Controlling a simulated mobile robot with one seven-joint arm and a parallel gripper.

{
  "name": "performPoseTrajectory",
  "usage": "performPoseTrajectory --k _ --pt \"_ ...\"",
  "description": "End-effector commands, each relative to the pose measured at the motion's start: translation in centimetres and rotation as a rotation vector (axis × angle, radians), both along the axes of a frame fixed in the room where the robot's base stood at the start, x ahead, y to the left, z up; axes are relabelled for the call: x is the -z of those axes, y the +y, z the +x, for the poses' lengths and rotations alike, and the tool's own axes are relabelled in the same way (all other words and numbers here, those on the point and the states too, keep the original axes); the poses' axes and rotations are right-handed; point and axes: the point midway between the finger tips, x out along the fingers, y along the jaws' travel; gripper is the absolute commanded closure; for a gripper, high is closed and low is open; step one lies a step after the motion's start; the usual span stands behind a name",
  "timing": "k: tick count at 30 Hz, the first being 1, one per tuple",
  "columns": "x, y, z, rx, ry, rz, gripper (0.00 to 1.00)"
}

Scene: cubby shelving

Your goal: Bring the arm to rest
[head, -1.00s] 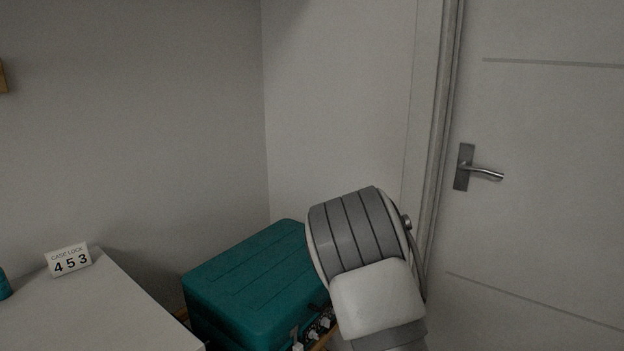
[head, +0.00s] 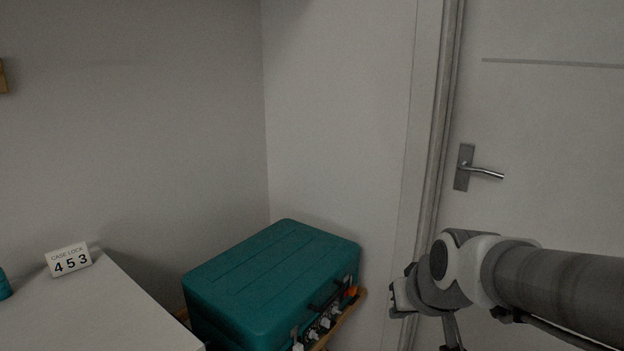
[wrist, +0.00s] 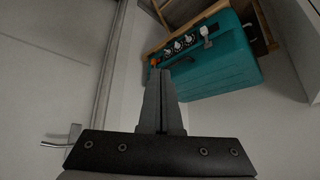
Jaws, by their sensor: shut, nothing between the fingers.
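My gripper (wrist: 160,75) shows in the wrist view with its two dark fingers together and nothing between them. The teal case (wrist: 215,62) lies beyond the fingertips there, apart from them as far as I can see. In the head view my arm comes in from the right, in front of the door, and its wrist end is to the right of the teal case (head: 270,275). The fingertips are not clearly seen in the head view.
The case is shut, with several dials (head: 322,325) on its front, on a wooden support (head: 347,318). A door (head: 545,150) with a lever handle (head: 480,172) stands at right.

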Motion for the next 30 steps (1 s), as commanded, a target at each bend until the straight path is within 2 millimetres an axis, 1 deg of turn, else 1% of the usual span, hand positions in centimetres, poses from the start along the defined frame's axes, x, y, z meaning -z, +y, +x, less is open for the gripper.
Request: performPoseTrajectory --k 1,6,9,14,15,23,30 --pt "-0.8 0.1 -1.8 0.002 0.005 0.004 1.00" --pt "-2.0 0.3 -7.2 0.012 0.053 -0.003 1.00" --pt "-2.3 0.3 -10.0 0.023 0.078 -0.015 1.00" --pt "-2.4 0.1 -14.1 0.051 0.114 -0.044 1.00" --pt "-4.1 0.1 -14.0 0.052 0.119 -0.042 1.00" --pt "-10.0 0.2 -13.9 0.048 0.120 -0.041 1.00" --pt "-16.4 0.2 -13.8 0.048 0.119 -0.041 1.00"
